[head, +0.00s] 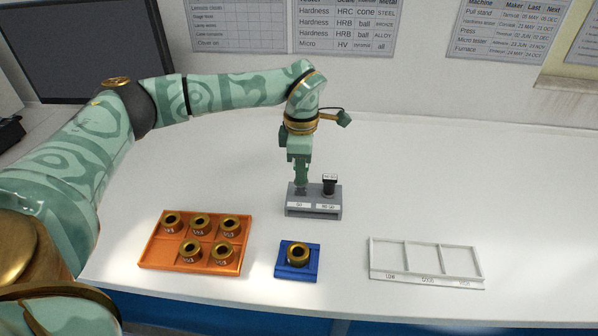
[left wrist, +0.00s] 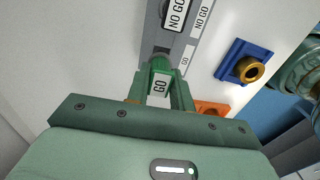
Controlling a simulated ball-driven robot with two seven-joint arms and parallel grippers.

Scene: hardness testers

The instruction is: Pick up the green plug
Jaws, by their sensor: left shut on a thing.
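The green plug (left wrist: 160,84), with a white GO label, shows in the left wrist view between the fingers of my left gripper (head: 301,179). The gripper points down and is shut on the plug at the left place of the grey stand (head: 313,211). In the head view the fingers mostly hide the plug. I cannot tell whether its lower end still sits in the stand. A black plug (head: 329,185) with a NO GO label (left wrist: 176,14) stands upright at the stand's right place. My right gripper is not in view.
An orange tray (head: 190,264) with several brass rings stands at front left. A blue block (head: 284,273) holds one brass ring (head: 298,254). An empty white three-compartment tray (head: 427,281) lies at front right. The white table is clear right of the stand. A monitor stands at back left.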

